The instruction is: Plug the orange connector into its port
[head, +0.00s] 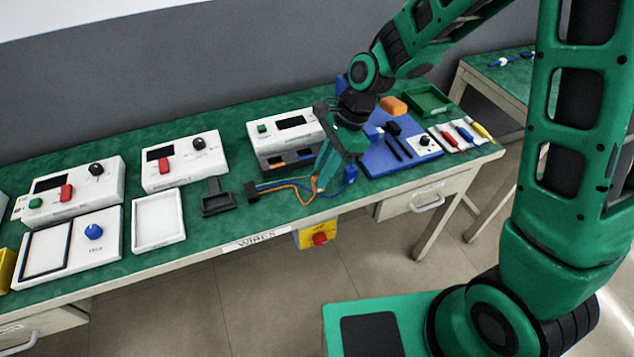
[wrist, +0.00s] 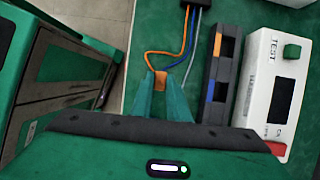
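My gripper (wrist: 161,84) points down over the green bench, its two teal fingertips closed on the small orange connector (wrist: 160,75). An orange wire (wrist: 150,52) loops from the connector to a dark wire holder. In the head view my gripper (head: 322,182) is above the bench's front part, and the connector is too small there to make out clearly. The dark port block (wrist: 219,75) lies to the right of my gripper in the wrist view, apart from the connector. It has an orange-marked port (wrist: 217,43) at its far end and a blue-marked one nearer.
A white test unit (head: 283,128) stands behind the port block. A blue connector (head: 350,174) is right of my gripper. The wire holder (head: 252,191) is to the left. A blue board (head: 385,160) with black tools is at right. A yellow box with a red button (head: 318,238) hangs below.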

